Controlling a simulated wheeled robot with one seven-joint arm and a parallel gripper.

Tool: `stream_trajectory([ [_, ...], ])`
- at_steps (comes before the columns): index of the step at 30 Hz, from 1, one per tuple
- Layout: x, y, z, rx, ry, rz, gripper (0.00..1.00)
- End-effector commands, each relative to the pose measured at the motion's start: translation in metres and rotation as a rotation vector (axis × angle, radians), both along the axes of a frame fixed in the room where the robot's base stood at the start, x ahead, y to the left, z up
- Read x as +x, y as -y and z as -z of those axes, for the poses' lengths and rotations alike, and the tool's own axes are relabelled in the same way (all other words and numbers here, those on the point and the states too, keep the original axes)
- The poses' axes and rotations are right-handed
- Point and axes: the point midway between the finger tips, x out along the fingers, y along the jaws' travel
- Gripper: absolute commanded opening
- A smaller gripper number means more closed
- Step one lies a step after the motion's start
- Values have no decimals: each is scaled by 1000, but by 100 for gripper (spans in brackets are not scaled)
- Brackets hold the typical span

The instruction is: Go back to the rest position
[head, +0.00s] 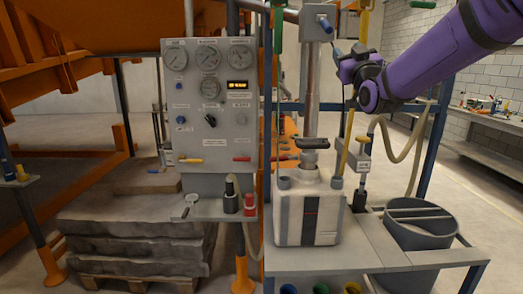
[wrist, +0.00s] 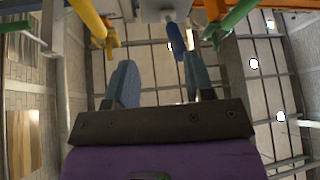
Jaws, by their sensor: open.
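My gripper (wrist: 160,75) shows in the wrist view with its two blue-grey fingers apart and nothing between them. The wrist view looks up at the ceiling beams. In the head view my purple arm comes in from the upper right, and my gripper (head: 343,58) is raised beside the metal column above the white machine. Its fingers are small and partly hidden there. A blue-ended handle (head: 325,25) is close to its upper left. In the wrist view a blue handle (wrist: 172,42) appears beyond the fingertips; I cannot tell whether they touch.
A yellow lever (head: 346,140) and a green-handled lever (head: 278,35) stand near the column. The gauge panel (head: 210,115) is to the left. Below are the white canister (head: 310,208), the grey bench (head: 350,252) and a dark bin (head: 420,232). Open floor lies at the right.

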Motion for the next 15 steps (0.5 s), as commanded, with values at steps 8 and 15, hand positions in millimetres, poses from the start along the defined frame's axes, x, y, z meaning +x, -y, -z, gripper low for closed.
stream_trajectory([
  [8, -66, 26, 25, 11, -411, 42, 48],
  [15, -145, 47, 69, 42, -769, 88, 48],
])
